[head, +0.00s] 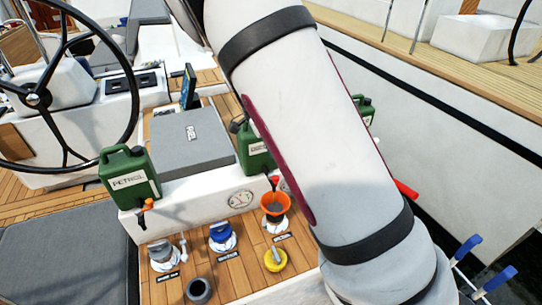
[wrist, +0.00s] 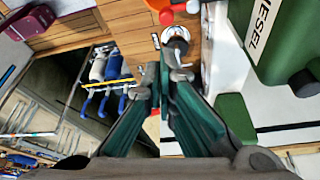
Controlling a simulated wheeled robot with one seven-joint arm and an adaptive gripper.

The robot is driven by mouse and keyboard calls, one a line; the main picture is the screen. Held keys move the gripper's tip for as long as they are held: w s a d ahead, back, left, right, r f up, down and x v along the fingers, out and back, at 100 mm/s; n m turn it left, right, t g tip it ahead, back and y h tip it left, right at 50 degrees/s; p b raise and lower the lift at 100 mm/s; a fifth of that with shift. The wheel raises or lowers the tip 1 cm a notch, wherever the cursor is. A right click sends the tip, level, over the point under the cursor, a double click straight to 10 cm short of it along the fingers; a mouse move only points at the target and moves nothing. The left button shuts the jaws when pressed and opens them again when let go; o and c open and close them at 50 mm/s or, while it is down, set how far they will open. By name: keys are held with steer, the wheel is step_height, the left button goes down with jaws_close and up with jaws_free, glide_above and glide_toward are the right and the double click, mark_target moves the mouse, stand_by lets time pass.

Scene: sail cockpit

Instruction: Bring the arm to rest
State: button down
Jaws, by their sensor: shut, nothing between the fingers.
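My arm (head: 315,130) crosses the middle and right of the head view, a large white limb with dark bands, and hides part of the cockpit. My gripper is not visible in the head view. In the wrist view my gripper (wrist: 165,72) reaches up from the bottom edge with its dark green fingers shut and nothing held. A green jerrycan marked DIESEL (wrist: 285,40) is close on the right of the fingers. A round deck fitting (wrist: 176,38) lies beyond the fingertips. I cannot tell whether anything touches the fingers.
A green PETROL jerrycan (head: 128,178) and another green jerrycan (head: 257,152) stand by a grey box lid (head: 190,140). An orange funnel (head: 275,207) sits among deck fillers with blue (head: 221,233) and yellow (head: 275,260) caps. A steering wheel (head: 110,75) is at left.

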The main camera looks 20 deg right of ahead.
stand_by(0.5)
steer(key=s+a+r+n+t+y, duration=0.35)
steer(key=s+r+n, duration=0.7)
steer(key=r, duration=0.35)
steer(key=s+a+r+n+t, duration=0.1)
steer(key=s+r+n, duration=0.1)
steer(key=s+n, duration=0.3)
steer(key=s+a+r+n+t+b, duration=0.1)
steer(key=s+n, duration=0.4)
steer(key=s, duration=0.5)
step_height(320, 180, up, 2)
steer(key=shift+a+r+t+b, duration=0.15)
steer(key=shift+r+t+b, duration=0.15)
steer(key=shift+t, duration=0.15)
